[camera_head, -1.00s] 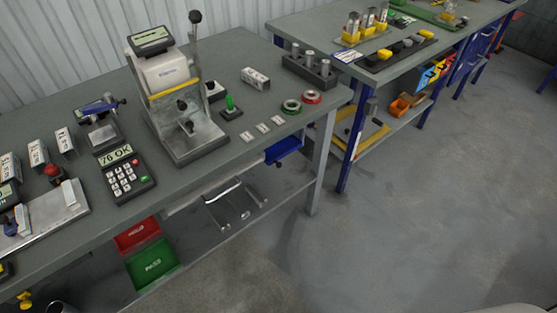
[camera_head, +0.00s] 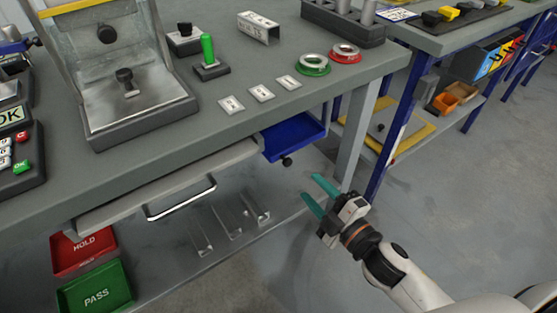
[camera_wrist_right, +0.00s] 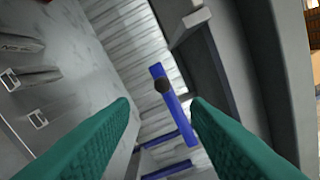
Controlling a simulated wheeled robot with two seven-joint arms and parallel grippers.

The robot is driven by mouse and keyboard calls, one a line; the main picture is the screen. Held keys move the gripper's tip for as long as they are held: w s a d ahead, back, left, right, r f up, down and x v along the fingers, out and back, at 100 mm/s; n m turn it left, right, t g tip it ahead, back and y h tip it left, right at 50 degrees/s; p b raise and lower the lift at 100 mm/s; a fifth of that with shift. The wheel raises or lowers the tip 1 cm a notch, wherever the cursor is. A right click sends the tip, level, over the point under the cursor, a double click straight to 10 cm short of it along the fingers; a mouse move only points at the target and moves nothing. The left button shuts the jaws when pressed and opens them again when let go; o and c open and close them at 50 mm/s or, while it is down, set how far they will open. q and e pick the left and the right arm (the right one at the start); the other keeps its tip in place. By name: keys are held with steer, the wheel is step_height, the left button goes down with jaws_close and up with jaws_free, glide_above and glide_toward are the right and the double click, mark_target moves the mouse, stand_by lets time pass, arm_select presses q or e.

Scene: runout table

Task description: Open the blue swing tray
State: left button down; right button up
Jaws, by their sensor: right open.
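The blue swing tray (camera_head: 293,138) hangs under the front edge of the bench, near its right leg. A dark round knob (camera_head: 287,161) sits on its front underside. In the right wrist view the tray shows as a blue bar (camera_wrist_right: 173,108) with the dark knob (camera_wrist_right: 162,86) on it, seen between the fingers. My right gripper (camera_head: 314,191) has teal fingers, spread open and empty. It is below and to the right of the tray in the head view, apart from it. My left gripper is not in view.
A drawer with a metal handle (camera_head: 182,199) is left of the tray. The bench leg (camera_head: 357,140) stands close to my right gripper. Red HOLD (camera_head: 84,250) and green PASS (camera_head: 97,291) bins sit on the lower shelf. Open floor (camera_head: 465,220) lies at right.

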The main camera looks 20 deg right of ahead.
mark_target(289, 165)
steer(key=x, duration=1.2)
steer(key=shift+s+r, duration=0.1)
steer(key=shift+r, duration=0.05)
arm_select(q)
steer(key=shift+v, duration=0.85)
arm_select(e)
jaws_close()
